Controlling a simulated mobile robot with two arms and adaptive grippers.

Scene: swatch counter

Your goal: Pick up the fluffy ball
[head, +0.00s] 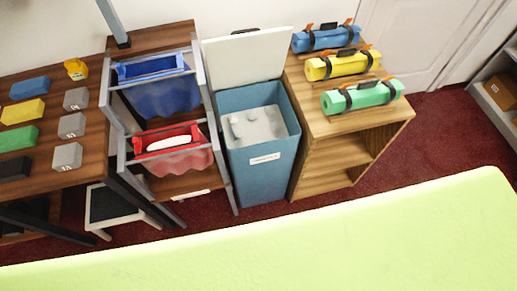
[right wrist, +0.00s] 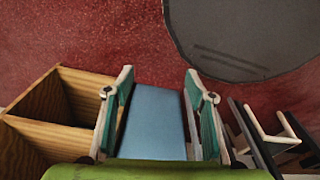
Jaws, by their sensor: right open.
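I cannot make out a fluffy ball in either view. My right gripper (right wrist: 160,75) shows in the right wrist view with its two teal fingers apart and nothing between them. Behind the gap between the fingers is a blue surface (right wrist: 155,120), which looks like the side of the blue bin. In the head view neither gripper shows. The blue bin (head: 262,182) stands open at the middle, with its pale lid raised and grey-white lumpy contents (head: 259,125) inside.
A wooden shelf (head: 352,127) with blue, yellow and green rolls on top stands right of the bin. A rack with blue (head: 165,95) and red (head: 178,161) baskets is left. A brown table (head: 45,180) holds coloured blocks. A lime-green surface (head: 300,250) fills the foreground.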

